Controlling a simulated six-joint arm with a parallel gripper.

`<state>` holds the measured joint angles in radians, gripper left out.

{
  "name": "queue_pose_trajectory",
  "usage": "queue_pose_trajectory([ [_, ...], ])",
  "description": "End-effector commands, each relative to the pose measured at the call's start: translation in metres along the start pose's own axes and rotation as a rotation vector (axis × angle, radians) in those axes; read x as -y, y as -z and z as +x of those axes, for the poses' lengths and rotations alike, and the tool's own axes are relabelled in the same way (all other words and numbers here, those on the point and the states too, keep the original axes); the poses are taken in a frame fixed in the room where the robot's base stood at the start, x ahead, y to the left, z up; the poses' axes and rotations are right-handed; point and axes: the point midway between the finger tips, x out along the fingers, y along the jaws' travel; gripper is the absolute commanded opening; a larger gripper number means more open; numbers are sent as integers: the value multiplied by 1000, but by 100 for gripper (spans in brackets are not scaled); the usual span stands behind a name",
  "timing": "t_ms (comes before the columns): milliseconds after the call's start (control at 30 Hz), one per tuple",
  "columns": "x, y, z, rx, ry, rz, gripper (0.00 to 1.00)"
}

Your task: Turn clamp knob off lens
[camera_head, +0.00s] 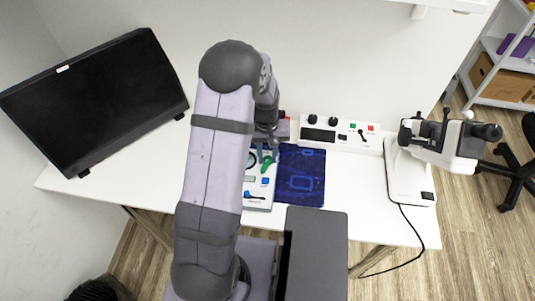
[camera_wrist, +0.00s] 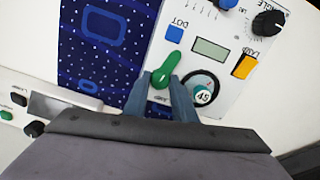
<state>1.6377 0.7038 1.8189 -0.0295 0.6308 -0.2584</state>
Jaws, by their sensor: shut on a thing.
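A green clamp knob (camera_wrist: 166,69), shaped like a teardrop lever, stands on a white instrument panel (camera_wrist: 222,92). It also shows in the head view (camera_head: 266,166). My gripper (camera_wrist: 164,97) is shut on the knob, one grey-blue finger on each side. A black ring (camera_wrist: 215,81), probably the lens rim, lies just right of the knob in the wrist view. A round teal and white piece marked 45 (camera_wrist: 202,95) sits within the ring. In the head view my arm hides much of the panel.
The panel carries a display (camera_wrist: 210,48), a blue button (camera_wrist: 174,34), an orange button (camera_wrist: 245,66) and a black dial (camera_wrist: 269,22). A dark blue mat (camera_head: 301,165) lies beside it. A control box (camera_head: 338,134), monitor (camera_head: 100,98) and white instrument (camera_head: 405,170) stand around.

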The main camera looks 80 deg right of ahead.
Motion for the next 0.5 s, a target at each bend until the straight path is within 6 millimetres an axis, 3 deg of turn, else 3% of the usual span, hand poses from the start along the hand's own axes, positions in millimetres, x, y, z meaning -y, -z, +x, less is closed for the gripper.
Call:
queue_pose_trajectory([
  [500, 0, 2, -1, -5, -5, -246, 1],
])
